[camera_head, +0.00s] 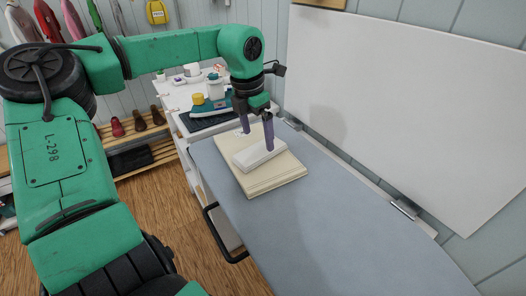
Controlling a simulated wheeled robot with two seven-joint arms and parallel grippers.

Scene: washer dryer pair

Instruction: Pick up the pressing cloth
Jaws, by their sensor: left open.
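A small white folded bundle (260,155), which looks like the pressing cloth, lies on a larger cream folded pile (284,178). The pile rests on the far end of the blue-grey ironing board (330,215). My left gripper (257,142) comes from above with its fingers pointing down. Its purple fingers are apart, with their tips over the back part of the white bundle. One finger hides some of the bundle's edge; I cannot tell whether the tips touch it. My right gripper is not in view.
Behind the pile, a white cabinet top holds a teal iron (208,108) on a dark pad. A large white panel (410,110) stands along the board's right side. A wooden shoe rack (140,145) stands at the left. The board's near part is clear.

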